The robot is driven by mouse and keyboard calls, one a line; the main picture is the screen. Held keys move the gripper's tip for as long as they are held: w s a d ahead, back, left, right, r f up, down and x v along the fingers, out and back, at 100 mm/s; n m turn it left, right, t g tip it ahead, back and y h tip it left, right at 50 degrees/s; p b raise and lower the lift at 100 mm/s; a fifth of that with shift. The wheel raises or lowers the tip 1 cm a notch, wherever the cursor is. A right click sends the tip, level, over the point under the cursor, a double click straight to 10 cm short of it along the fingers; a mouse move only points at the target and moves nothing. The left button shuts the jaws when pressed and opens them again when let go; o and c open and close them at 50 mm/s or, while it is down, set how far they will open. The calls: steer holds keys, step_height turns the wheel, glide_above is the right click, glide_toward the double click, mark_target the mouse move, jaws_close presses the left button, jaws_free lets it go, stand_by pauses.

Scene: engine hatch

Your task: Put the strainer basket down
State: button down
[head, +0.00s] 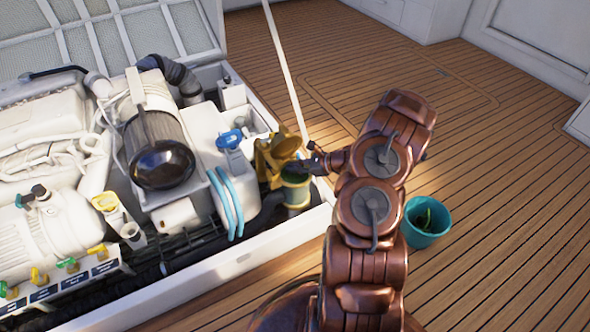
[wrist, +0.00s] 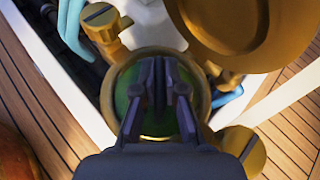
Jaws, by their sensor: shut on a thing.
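The brass sea strainer (head: 296,192) with a greenish body stands at the right corner of the engine hatch. Its round brass lid (wrist: 240,25) is swung open, and it also shows in the head view (head: 277,150). My gripper (head: 312,165) is at the strainer's open top. In the wrist view the dark fingers (wrist: 160,75) point down into the round mouth and are close together, shut on the strainer basket. The basket is mostly hidden by the fingers and rim; only green shows around them, and I cannot tell basket from strainer wall there.
A teal bucket (head: 428,225) with something green in it stands on the deck to the right of my arm. The white hatch edge (head: 245,252) runs beside the strainer. The engine (head: 60,130) and hoses fill the left. The wooden deck (head: 480,120) is mostly clear.

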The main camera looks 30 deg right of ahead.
steer(key=shift+f, duration=0.2)
steer(key=c, duration=1.2)
jaws_free()
